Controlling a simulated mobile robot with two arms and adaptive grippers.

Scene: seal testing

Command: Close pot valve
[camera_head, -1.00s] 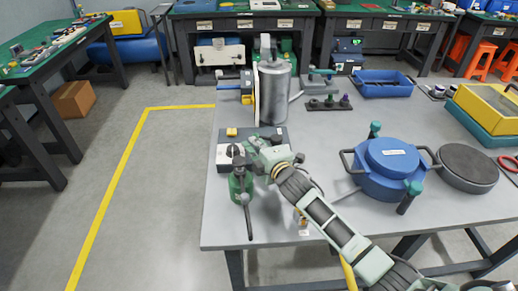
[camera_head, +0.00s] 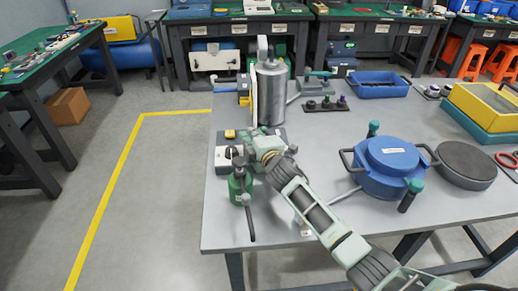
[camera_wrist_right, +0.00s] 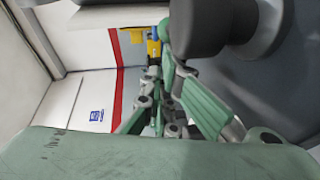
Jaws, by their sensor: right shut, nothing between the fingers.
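A tall silver metal pot (camera_head: 272,95) stands at the back left of the grey table. My right gripper (camera_head: 252,141) is in front of the pot, above a small box with a black knob, and is shut and empty. In the right wrist view its green fingers (camera_wrist_right: 172,110) are together, with a yellow part (camera_wrist_right: 153,46) beyond them. Its fingertips are hard to make out in the head view. My left gripper is out of view.
A green bottle-like device (camera_head: 240,188) with a black lever stands close by at the table's left edge. A blue lidded vessel (camera_head: 388,165) and a dark round plate (camera_head: 466,165) are to the right. A blue tray (camera_head: 378,84) lies at the back.

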